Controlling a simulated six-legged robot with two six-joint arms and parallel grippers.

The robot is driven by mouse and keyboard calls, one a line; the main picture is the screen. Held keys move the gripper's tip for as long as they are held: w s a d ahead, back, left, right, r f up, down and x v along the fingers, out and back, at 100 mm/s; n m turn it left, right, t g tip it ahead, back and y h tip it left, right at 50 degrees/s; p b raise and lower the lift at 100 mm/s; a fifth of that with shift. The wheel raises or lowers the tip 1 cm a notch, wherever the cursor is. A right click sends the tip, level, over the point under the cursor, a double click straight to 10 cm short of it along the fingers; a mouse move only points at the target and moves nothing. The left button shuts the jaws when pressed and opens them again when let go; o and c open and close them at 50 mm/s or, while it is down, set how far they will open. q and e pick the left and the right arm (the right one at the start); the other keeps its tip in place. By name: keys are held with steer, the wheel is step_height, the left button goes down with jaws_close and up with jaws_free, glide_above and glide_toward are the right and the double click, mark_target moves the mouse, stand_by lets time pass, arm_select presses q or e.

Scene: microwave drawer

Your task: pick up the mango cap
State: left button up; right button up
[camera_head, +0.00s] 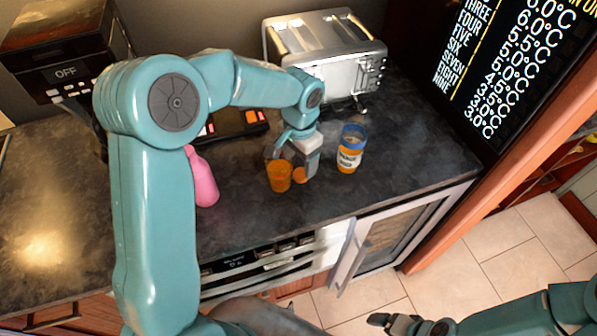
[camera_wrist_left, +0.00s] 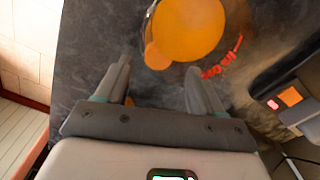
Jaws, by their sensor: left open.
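The mango cap, a small orange disc (camera_head: 300,175), lies on the dark counter between the orange glass (camera_head: 279,177) and the mango jar (camera_head: 350,150). In the left wrist view the cap (camera_wrist_left: 157,57) shows just beyond the fingertips, beside the orange-filled glass (camera_wrist_left: 190,28). My left gripper (camera_head: 292,160) is open and empty, low over the counter at the cap's far side. In the left wrist view its fingers (camera_wrist_left: 157,72) stand apart, with the cap ahead of the gap. My right gripper (camera_head: 390,321) is low at the bottom edge, away from the counter; its jaws are unclear.
A pink bottle (camera_head: 203,180) stands left of the glass, partly behind my left arm. A silver toaster (camera_head: 325,58) stands at the back. A dark device with orange buttons (camera_head: 253,118) lies behind the gripper. Counter to the jar's right is clear.

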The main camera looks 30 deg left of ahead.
mark_target(303, 171)
arm_select(q)
steer(key=f, duration=0.3)
steer(key=w+f, duration=0.1)
steer(key=shift+w+d+f+p, duration=0.1)
steer(key=shift+d+f+p, duration=0.05)
steer(key=shift+d+p, duration=0.2)
steer(key=shift+a+f, duration=0.1)
steer(key=shift+a, duration=0.1)
steer(key=shift+s+r, duration=0.2)
steer(key=shift+s, duration=0.3)
steer(key=shift+w+d+f, duration=0.1)
steer(key=shift+w+f, duration=0.1)
steer(key=shift+w, duration=0.2)
steer(key=c, duration=1.1)
steer(key=shift+s+r, duration=0.15)
steer(key=shift+s, duration=0.15)
steer(key=shift+w+r, duration=0.15)
steer(key=shift+w, duration=0.05)
steer(key=shift+w+r, duration=0.15)
steer(key=shift+r, duration=0.15)
steer(key=r, duration=0.6)
steer(key=r+b, duration=0.1)
steer(key=r, duration=1.2)
steer(key=shift+s, duration=0.25)
arm_select(e)
steer(key=shift+w+d+f, duration=0.15)
steer(key=shift+w+f, duration=0.05)
steer(key=shift+w, duration=0.05)
